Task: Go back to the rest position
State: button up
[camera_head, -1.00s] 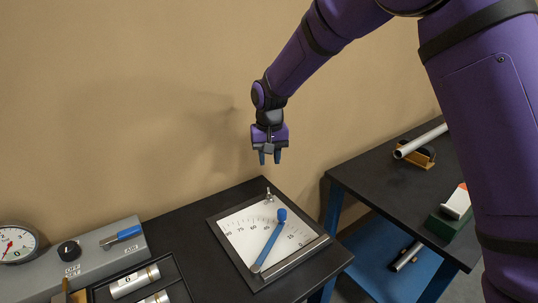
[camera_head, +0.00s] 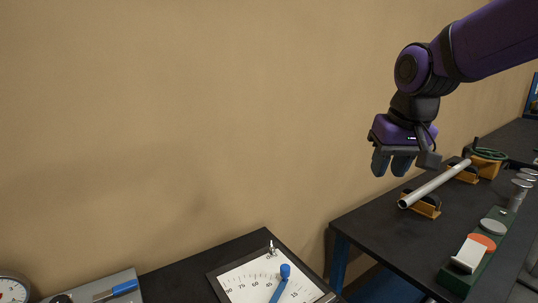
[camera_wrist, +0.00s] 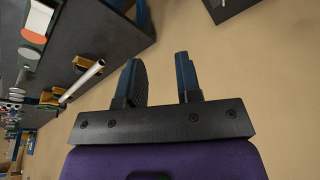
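My gripper (camera_head: 392,164) is at the right of the head view, in front of the tan wall and above the near left end of the right-hand bench. Its two blue fingers stand apart with nothing between them. In the wrist view my gripper (camera_wrist: 160,80) also shows open and empty, with floor and wall beyond the fingers. The purple arm reaches in from the upper right.
The right bench (camera_head: 388,238) bears a metal pipe (camera_head: 432,186) on orange supports and a green block (camera_head: 470,262) with discs. The left bench holds an angle plate with a blue pointer (camera_head: 280,284), a blue-handled lever (camera_head: 122,288) and a gauge (camera_head: 12,290). The wall space is clear.

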jog(key=s+d+t, duration=0.1)
jog(key=s+d, duration=0.3)
jog(key=s, duration=0.4)
jog(key=s+d+t, duration=0.1)
jog(key=s+d, duration=0.3)
jog(key=s, duration=0.5)
jog(key=shift+s+m+h, duration=0.25)
jog(key=shift+m+h, duration=0.15)
